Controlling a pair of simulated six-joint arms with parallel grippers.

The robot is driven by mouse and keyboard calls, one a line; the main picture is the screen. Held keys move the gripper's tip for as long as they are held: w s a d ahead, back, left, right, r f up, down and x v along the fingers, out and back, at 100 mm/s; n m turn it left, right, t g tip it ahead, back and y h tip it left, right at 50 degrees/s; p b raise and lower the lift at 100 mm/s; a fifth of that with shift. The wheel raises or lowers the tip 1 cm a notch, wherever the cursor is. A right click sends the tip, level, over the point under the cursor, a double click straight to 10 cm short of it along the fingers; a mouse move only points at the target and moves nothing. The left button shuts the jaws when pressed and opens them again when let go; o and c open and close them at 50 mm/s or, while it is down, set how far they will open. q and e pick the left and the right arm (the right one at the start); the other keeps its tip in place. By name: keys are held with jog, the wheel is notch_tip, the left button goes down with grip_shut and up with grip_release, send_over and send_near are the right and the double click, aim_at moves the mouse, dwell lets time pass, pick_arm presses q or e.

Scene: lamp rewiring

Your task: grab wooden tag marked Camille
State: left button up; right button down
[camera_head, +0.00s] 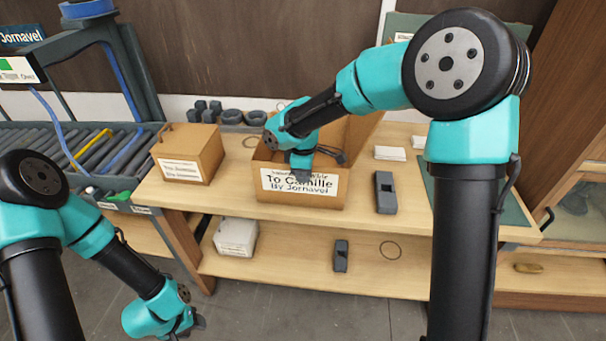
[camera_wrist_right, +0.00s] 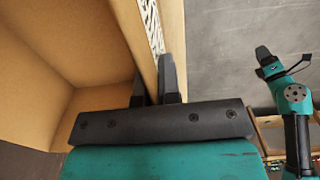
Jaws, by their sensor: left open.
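I cannot make out a wooden tag marked Camille in either view. The open cardboard box (camera_head: 262,160) on the workbench bears a white label (camera_head: 299,183) reading "To Camille By Jornavel". My right gripper (camera_head: 301,172) is at the box's front wall. In the right wrist view, my right gripper's fingers (camera_wrist_right: 155,85) stand close on either side of the cardboard wall (camera_wrist_right: 143,45), apparently shut on it. My left gripper (camera_head: 190,328) hangs low at the front left, open and away from the bench; it also shows in the right wrist view (camera_wrist_right: 267,60).
A smaller closed box (camera_head: 196,150) stands left of the open box, with a small brown thing on top. A dark grey block (camera_head: 385,192) lies to the right. A roller conveyor (camera_head: 85,155) is at left.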

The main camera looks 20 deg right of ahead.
jog(key=shift+f, duration=0.2)
jog(key=c, duration=1.3)
grip_release()
notch_tip(320, 180, up, 12)
jog(key=shift+r, duration=0.15)
